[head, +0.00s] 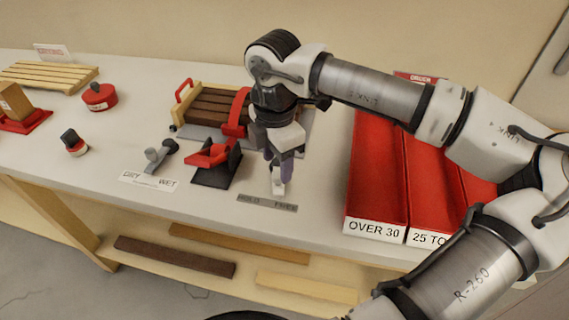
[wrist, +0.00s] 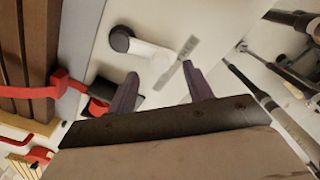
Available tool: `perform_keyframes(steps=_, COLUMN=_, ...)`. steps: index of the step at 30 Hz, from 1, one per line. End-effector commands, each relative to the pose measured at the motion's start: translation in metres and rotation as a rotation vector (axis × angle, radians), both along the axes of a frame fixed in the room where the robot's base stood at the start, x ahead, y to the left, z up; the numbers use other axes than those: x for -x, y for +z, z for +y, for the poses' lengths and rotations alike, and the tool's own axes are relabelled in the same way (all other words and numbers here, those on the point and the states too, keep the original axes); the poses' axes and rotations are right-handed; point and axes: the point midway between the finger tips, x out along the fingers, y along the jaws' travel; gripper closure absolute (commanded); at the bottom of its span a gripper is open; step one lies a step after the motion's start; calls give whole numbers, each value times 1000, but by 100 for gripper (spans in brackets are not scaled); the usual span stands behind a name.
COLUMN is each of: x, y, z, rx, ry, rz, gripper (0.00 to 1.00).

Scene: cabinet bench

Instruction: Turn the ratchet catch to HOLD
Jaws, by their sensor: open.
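The ratchet catch shows in the wrist view as a white lever (wrist: 153,54) with a dark round end (wrist: 121,39). In the head view only its white front part (head: 278,187) shows below my fingers; the rest is hidden. Its grey label plate (head: 267,202) reads HOLD at left and FREE at right, and the lever's front end lies towards the FREE side. The plate also shows in the wrist view (wrist: 190,48), where its words are unreadable. My gripper (head: 277,168) points down, open, directly over the catch. In the wrist view its fingertips (wrist: 160,78) are apart near the white lever, nothing gripped.
A red clamp on a dark base (head: 215,165) and a slatted brown tray (head: 212,105) stand left of my gripper. A grey DRY/WET lever (head: 158,156) is farther left. Red bins (head: 378,165) stand close on the right. The bench's front edge is just before the label.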

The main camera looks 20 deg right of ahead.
Motion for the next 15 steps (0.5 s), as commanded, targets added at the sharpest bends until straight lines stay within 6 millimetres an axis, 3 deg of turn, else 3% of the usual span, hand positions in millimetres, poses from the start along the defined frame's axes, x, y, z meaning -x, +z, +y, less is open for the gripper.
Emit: perform_keyframes(steps=15, x=0, y=51, z=0, rx=1, ry=0, rz=1, gripper=49)
